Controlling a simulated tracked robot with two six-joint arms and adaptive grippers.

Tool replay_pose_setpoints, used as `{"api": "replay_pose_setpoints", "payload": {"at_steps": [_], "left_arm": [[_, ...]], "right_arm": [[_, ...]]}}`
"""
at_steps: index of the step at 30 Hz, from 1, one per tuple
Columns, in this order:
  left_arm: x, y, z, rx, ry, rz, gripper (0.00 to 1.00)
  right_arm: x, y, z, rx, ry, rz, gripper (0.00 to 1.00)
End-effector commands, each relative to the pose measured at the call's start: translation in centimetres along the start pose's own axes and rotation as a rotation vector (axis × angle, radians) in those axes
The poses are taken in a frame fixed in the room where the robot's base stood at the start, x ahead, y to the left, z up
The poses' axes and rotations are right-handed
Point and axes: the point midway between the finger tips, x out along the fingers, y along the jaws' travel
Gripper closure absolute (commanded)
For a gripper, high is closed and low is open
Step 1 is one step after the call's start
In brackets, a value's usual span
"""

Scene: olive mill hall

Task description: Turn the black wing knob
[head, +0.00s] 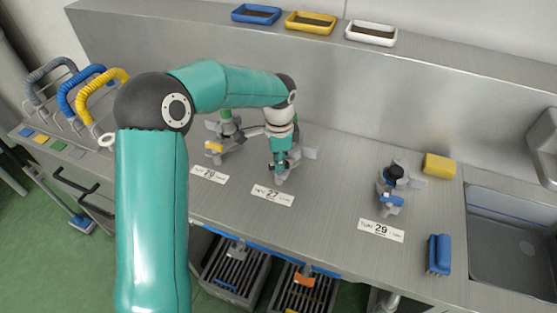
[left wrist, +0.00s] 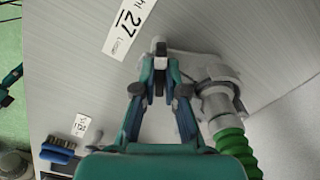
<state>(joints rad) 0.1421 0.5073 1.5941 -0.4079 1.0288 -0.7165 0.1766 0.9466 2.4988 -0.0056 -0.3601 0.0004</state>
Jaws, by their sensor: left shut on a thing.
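My left gripper (head: 279,165) reaches down to the fitting behind the label 27 (head: 272,195) on the steel counter. In the left wrist view the left gripper (left wrist: 160,72) is shut on a small dark piece, the black wing knob (left wrist: 160,64), in line with the grey fitting. The fingers hide most of the knob. A grey valve body (left wrist: 218,98) with a green ribbed hose (left wrist: 230,140) stands just right of the fingers there. My right gripper is not in view.
A fitting with a yellow wing (head: 214,147) stands to the left, and one with a blue wing (head: 392,200) to the right behind label 29 (head: 380,230). A yellow sponge (head: 439,166), blue brush (head: 438,255) and sink (head: 510,240) lie further right. Counter between 27 and 29 is clear.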

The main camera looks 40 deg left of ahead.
Motion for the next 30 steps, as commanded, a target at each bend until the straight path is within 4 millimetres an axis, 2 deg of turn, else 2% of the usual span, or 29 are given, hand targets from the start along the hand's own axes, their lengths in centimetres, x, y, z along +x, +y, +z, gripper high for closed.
{"api": "replay_pose_setpoints", "payload": {"at_steps": [15, 21, 30], "left_arm": [[-0.37, -0.28, -0.18, 0.43, 0.007, -0.012, 1.0], [-0.36, -0.3, -0.18, 0.519, 0.007, -0.013, 1.0], [-0.34, -0.31, -0.17, 0.565, 0.006, -0.014, 1.0]], "right_arm": [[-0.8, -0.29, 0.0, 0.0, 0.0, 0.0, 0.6], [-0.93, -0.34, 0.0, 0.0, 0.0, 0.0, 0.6], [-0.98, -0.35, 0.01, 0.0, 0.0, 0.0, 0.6]]}}
